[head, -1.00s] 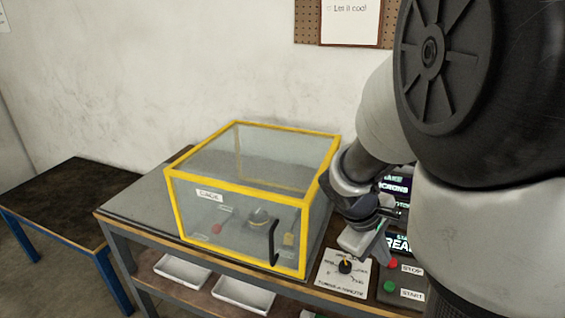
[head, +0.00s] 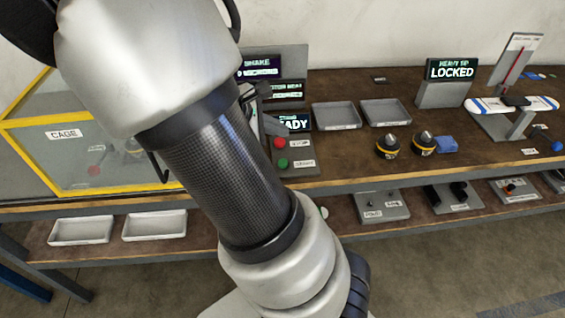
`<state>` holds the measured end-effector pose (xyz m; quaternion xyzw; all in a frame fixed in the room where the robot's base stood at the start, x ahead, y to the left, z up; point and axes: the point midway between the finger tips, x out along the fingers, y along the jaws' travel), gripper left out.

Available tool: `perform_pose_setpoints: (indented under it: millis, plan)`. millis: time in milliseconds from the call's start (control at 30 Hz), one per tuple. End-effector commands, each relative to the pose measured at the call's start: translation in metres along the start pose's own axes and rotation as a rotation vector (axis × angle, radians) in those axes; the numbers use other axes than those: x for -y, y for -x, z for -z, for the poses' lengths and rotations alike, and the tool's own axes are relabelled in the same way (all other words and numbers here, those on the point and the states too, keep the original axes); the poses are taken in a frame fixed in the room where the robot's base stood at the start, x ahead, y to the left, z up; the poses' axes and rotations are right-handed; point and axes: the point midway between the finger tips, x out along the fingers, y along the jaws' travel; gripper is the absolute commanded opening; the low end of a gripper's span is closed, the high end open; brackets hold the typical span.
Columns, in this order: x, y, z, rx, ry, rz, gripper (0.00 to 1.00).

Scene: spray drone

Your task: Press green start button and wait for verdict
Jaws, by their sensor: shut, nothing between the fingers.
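The green start button (head: 282,163) sits on a grey panel (head: 292,175) at the front of the bench, with a START label beside it. A red button (head: 279,142) is just above it. A small display (head: 295,122) behind the panel shows the end of "READY"; its left part is covered. My arm crosses the view in front of the panel's left side. Only a sliver of my gripper (head: 270,124) seems to show past the arm, above and left of the red button. It is shut, with nothing seen in it. Its fingertips are not clearly visible, nor is any contact with the button.
The yellow-framed cage (head: 62,134) stands left of the panel, partly behind my arm. Right of the panel are empty trays (head: 335,115), dark cone-tipped parts (head: 393,146) and a display reading LOCKED (head: 452,70). A lower shelf holds trays (head: 82,231) and small devices.

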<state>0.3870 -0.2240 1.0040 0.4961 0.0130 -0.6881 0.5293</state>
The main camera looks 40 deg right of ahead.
Motion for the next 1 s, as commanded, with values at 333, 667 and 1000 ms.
perform_pose_setpoints:
  millis: [333, 667, 1000]
  plan:
    - [0.028, -0.037, 0.027, 0.001, -0.001, 0.001, 0.00]
    - [0.040, -0.054, 0.040, 0.000, 0.000, 0.000, 0.00]
    - [0.039, -0.054, 0.039, 0.000, 0.000, 0.001, 0.00]
